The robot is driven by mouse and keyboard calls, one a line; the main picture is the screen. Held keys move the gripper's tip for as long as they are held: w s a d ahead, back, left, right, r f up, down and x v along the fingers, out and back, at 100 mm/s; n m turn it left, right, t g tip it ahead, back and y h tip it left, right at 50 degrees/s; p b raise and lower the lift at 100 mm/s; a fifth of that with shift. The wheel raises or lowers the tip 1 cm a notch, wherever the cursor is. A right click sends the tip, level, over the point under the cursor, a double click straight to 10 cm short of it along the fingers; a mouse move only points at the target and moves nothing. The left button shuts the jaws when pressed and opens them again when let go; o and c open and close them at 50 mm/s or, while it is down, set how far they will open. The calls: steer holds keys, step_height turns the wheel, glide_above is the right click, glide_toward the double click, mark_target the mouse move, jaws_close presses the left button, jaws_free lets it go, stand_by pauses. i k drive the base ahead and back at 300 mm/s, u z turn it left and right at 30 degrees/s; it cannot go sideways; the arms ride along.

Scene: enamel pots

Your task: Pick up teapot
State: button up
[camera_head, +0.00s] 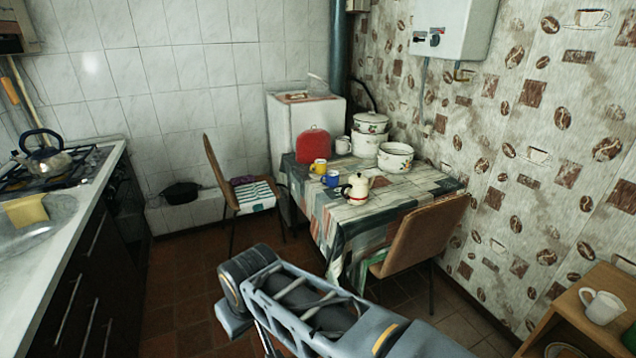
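A small cream teapot (356,189) with a reddish base and a dark handle stands upright on the cloth-covered table (400,190), near its front edge. Its dark handle is on its left side. A metal kettle (45,162) with a black handle stands on the stove at the far left. My arm reaches in from the bottom right, with a joint low in the middle of the view, in front of the table and apart from it. My gripper itself does not show.
A yellow mug (318,167) and a blue mug (331,179) stand just left of the teapot. White enamel pots (395,158) stand behind it. A red object (313,145) is at the back left of the table. Chairs (425,235) stand at the table's front right and left (220,175).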

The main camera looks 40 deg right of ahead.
mark_target(356, 193)
steer(key=z, duration=0.3)
steer(key=i, duration=1.3)
steer(key=z, duration=1.2)
steer(key=i, duration=0.75)
steer(key=z, duration=0.55)
